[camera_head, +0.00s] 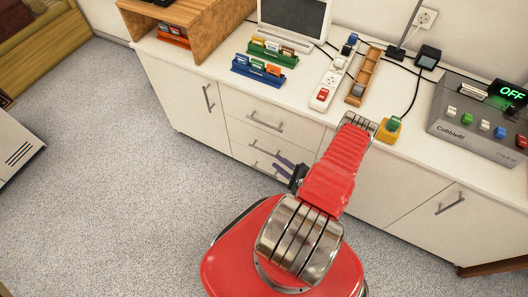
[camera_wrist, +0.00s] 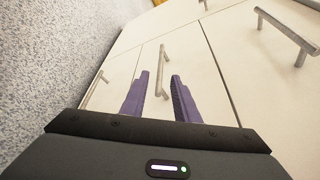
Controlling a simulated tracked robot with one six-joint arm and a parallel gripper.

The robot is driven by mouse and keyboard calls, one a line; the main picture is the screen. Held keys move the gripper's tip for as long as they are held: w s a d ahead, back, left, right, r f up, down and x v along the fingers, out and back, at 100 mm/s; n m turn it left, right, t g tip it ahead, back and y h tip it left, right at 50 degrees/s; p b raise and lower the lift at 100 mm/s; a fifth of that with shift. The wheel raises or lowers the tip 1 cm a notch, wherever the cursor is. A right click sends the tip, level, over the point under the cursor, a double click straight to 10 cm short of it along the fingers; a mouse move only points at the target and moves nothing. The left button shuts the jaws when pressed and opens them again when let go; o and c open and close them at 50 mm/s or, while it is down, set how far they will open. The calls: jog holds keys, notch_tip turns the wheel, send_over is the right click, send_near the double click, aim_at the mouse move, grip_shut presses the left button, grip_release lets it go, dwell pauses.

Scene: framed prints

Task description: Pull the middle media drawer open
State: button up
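The middle media drawer (camera_head: 241,135) is the second of three stacked white drawers in the cabinet, and its front looks shut. Its metal bar handle (camera_head: 264,148) also shows in the wrist view (camera_wrist: 163,62). My gripper (camera_head: 281,164) is in front of the drawers, with its two purple fingers pointing at the cabinet. In the wrist view my gripper (camera_wrist: 161,76) is open, with one finger on each side of the handle's line. I cannot tell whether the fingertips reach around the handle or stop short of it. Nothing is visibly held.
The top drawer handle (camera_wrist: 288,35) and bottom drawer handle (camera_wrist: 95,88) lie on either side. A cabinet door (camera_head: 180,90) is to the left. Carpet in front is clear.

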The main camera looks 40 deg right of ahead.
aim_at(264, 151)
jog(key=shift+x, duration=5.35)
jog(key=shift+c, duration=0.3)
grip_shut()
jog(key=shift+a+f, duration=0.1)
